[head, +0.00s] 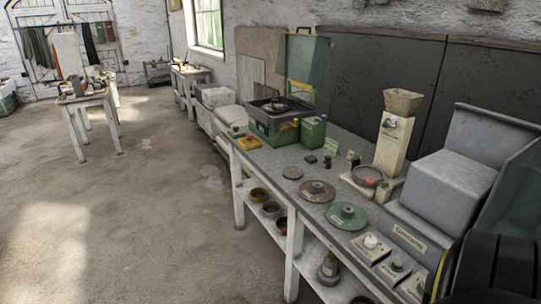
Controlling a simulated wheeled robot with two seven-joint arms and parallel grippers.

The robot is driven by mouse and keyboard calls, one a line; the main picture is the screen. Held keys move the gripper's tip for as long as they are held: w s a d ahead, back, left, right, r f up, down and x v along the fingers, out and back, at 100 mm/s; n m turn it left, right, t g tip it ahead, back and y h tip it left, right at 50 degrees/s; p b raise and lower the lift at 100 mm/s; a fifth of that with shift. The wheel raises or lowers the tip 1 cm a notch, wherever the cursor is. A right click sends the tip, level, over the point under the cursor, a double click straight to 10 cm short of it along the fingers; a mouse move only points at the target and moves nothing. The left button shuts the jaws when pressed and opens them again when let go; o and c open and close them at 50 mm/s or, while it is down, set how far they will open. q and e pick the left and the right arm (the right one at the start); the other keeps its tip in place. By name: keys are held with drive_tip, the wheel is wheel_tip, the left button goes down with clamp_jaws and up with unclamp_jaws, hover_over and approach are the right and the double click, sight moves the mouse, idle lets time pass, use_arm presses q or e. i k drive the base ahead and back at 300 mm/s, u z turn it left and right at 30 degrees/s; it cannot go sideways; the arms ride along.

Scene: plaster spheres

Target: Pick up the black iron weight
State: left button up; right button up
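Two small black pieces lie on the long grey workbench (262,165), one a low dark block (311,158) and one a small upright dark piece (327,162). They are too small to tell which, if either, is the black iron weight. A grey metal piece with a knob-like top (328,268) stands on the shelf below the bench, and its kind is unclear. Neither of my grippers shows in the head view.
On the bench are a brown disc (317,191), a green disc (347,216), a beige hopper machine (394,140), a green machine (272,127) and a green canister (313,131). A white table (88,98) stands far left. The concrete floor at left is clear.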

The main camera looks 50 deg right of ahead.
sight(327, 163)
drive_tip(key=z, duration=0.4)
drive_tip(key=i, duration=1.15)
drive_tip(key=z, duration=0.95)
